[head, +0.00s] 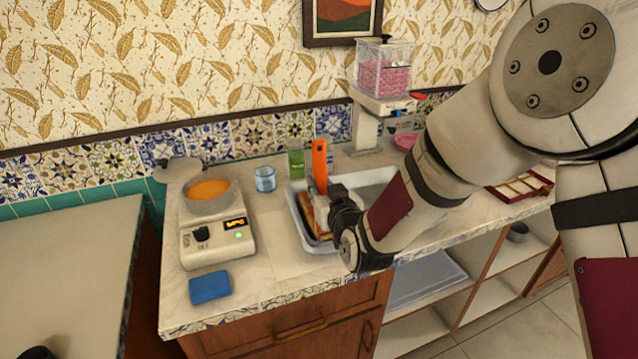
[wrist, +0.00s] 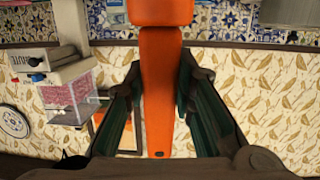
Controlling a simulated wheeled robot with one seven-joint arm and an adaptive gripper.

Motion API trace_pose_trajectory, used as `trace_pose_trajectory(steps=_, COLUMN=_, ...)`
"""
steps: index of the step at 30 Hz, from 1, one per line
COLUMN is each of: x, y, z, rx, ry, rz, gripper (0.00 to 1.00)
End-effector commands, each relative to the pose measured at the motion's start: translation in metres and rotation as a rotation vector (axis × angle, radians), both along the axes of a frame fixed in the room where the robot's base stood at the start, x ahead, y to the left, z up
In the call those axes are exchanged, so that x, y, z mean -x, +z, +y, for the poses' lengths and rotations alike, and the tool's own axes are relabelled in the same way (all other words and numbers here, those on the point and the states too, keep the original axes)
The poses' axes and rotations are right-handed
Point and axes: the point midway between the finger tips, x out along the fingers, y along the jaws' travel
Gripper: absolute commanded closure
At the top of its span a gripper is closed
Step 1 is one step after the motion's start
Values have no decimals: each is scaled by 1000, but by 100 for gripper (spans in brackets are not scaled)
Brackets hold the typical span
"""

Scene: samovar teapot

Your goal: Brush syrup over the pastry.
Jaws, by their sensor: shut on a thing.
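My gripper (head: 338,203) is shut on a brush with an orange handle (head: 319,164). The handle stands roughly upright over a light tray (head: 292,214). In the wrist view the orange handle (wrist: 160,80) lies between the two fingers of my gripper (wrist: 161,72). The brush's lower end is hidden. A brown, layered piece that looks like the pastry (head: 313,229) shows in the tray, partly covered by my gripper; I cannot tell whether the brush touches it. A pan of orange liquid, apparently the syrup (head: 208,189), sits on a small burner (head: 217,240) to the left.
A blue sponge (head: 210,287) lies near the counter's front edge. A blue glass (head: 265,179) and a green container (head: 296,163) stand behind the tray. A dispenser with pink contents (head: 384,78) stands at the back. The counter (head: 262,230) is clear between burner and tray.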

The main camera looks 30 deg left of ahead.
Motion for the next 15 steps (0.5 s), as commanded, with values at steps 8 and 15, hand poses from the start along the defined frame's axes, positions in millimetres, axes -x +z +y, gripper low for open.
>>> trace_pose_trajectory(steps=8, x=-13, y=-2, z=12, rx=-1, ry=-1, rz=-1, gripper=100)
trace_pose_trajectory(steps=15, x=-20, y=-2, z=11, rx=2, ry=-2, rz=1, gripper=100)
